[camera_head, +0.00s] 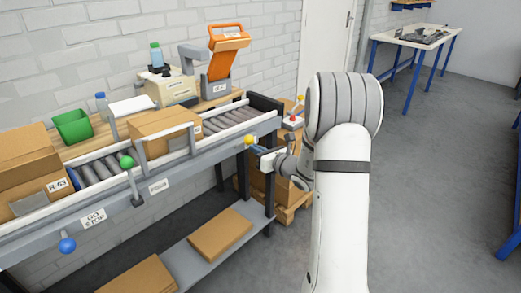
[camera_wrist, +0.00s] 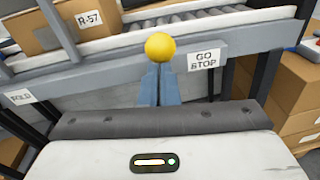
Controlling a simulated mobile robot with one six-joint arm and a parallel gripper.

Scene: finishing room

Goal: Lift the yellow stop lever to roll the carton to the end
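The yellow stop lever's round knob (camera_head: 249,140) is at the right end of the conveyor's front rail; it also shows in the wrist view (camera_wrist: 159,46), left of a GO/STOP label (camera_wrist: 207,58). My gripper (camera_head: 259,148) is at the knob. In the wrist view its two blue-grey fingers (camera_wrist: 160,84) lie close together, tips just below and partly hidden by the knob. Contact cannot be told. The carton (camera_head: 165,132), marked R-57 in the wrist view (camera_wrist: 60,28), sits on the rollers. Bare rollers (camera_head: 225,120) lie to its right.
A green knob (camera_head: 127,162) and a blue knob (camera_head: 67,245) are further left along the rail. Carton R-63 (camera_head: 25,165) is at the left. A bench behind carries an orange-topped device (camera_head: 226,62). Stacked cartons stand beyond the conveyor's right end; open floor lies right.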

